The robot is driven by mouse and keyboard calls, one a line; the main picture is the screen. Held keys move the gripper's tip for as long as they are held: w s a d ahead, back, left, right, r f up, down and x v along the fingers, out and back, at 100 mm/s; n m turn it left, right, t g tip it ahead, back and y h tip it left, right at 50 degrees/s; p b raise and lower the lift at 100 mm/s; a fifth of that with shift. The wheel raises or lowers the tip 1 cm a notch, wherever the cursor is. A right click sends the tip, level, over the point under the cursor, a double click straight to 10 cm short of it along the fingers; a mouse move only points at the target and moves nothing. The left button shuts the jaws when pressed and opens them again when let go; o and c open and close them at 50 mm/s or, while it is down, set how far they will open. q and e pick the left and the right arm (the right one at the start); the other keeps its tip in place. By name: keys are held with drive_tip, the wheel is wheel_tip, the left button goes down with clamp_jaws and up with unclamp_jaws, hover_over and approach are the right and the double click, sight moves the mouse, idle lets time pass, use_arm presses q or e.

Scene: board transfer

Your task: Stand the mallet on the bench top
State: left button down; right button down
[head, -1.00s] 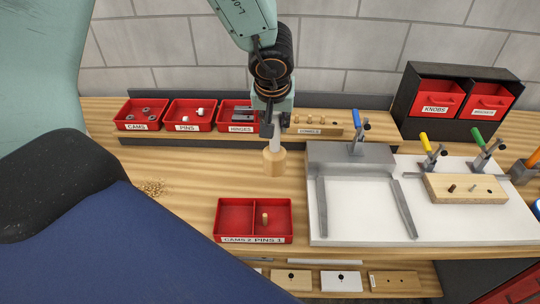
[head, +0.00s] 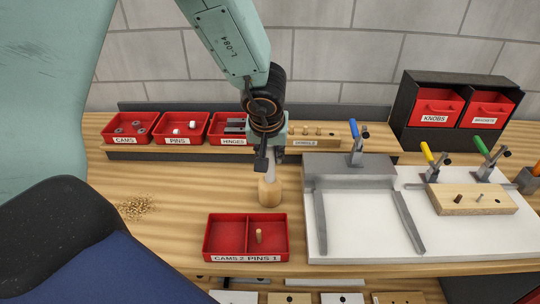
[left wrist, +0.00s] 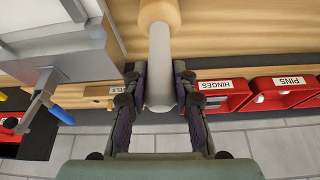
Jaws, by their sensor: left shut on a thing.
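The mallet has a pale wooden head (head: 269,191) and a light grey handle (head: 271,167). It stands nearly upright, head down, over the bench top (head: 180,212), behind the red two-part tray. I cannot tell whether its head touches the wood. My left gripper (head: 269,154) is shut on the handle from above. In the left wrist view, the fingers (left wrist: 162,92) flank the handle (left wrist: 160,60), and the head (left wrist: 160,14) is partly cut off at the top edge. My right gripper is not in view.
The two-part tray (head: 210,237) with a wooden pin stands in front of the mallet. A white board fixture (head: 365,215) with clamps lies right. Red bins (head: 132,142) and a dowel block (head: 330,143) line the back. Wood shavings (head: 137,207) lie left, with clear bench between.

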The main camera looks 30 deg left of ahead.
use_arm(q)
drive_tip(key=shift+s, duration=0.25)
drive_tip(key=c, duration=1.5)
unclamp_jaws()
drive_tip(key=shift+c, duration=0.2)
drive_tip(key=o, duration=0.4)
drive_tip(key=shift+w+d+f, duration=0.15)
drive_tip(key=shift+w, duration=0.05)
drive_tip(key=shift+o, duration=0.3)
drive_tip(key=shift+s, duration=0.15)
drive_tip(key=shift+r, duration=0.45)
drive_tip(key=p+v, duration=0.7)
drive_tip(key=v, duration=0.4)
drive_tip(key=shift+r, duration=0.25)
drive_tip(key=shift+s, duration=0.3)
